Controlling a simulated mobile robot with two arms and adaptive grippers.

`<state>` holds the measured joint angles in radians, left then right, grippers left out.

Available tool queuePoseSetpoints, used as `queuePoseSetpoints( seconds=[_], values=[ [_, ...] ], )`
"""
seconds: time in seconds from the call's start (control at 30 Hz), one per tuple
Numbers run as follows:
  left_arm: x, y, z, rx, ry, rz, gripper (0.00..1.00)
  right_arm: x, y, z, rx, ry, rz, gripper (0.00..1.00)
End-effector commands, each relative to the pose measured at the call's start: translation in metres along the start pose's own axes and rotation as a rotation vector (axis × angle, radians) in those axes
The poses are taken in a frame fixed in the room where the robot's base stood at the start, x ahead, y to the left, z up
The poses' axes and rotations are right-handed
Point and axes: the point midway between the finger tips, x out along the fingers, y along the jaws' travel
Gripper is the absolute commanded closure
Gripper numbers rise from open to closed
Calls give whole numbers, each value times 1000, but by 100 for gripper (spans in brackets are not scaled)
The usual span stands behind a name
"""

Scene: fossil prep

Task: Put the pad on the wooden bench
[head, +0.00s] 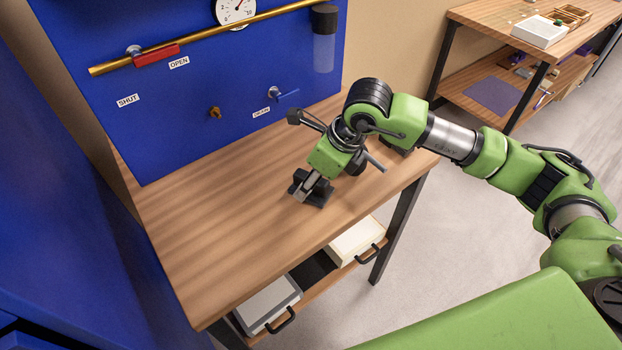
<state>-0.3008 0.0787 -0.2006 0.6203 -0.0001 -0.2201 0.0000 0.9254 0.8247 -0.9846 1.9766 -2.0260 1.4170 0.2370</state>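The wooden bench (215,255) stands in front of me, with a blue panel rising at its back. My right gripper (305,192) is low over the right part of the bench top, pointing down. Dark, flat-looking parts show at its fingertips, at or just above the wood. I cannot tell whether they are only the fingers or also a dark pad between them. A flat purple sheet (493,95) lies on the lower shelf of the far bench; I cannot tell whether it is the pad. My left gripper is out of view.
The blue panel (180,110) carries a gauge (235,10), a brass pipe with a red lever (157,56) and small knobs. Two handled drawers (268,304) (357,241) sit under the bench. The left and middle bench top is clear. A far bench (470,14) stands back right.

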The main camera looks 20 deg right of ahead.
Motion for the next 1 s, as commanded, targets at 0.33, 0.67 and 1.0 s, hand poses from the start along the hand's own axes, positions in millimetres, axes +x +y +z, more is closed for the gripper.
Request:
queuePoseSetpoints(
  seconds=[0.33,0.67,1.0],
  values=[
    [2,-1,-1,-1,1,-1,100,1,0,-1,0,0,0,42],
    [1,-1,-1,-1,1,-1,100,-18,-1,2,-1,-4,-3,42],
    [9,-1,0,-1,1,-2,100,-91,-1,1,-1,-3,-4,42]
  ],
)
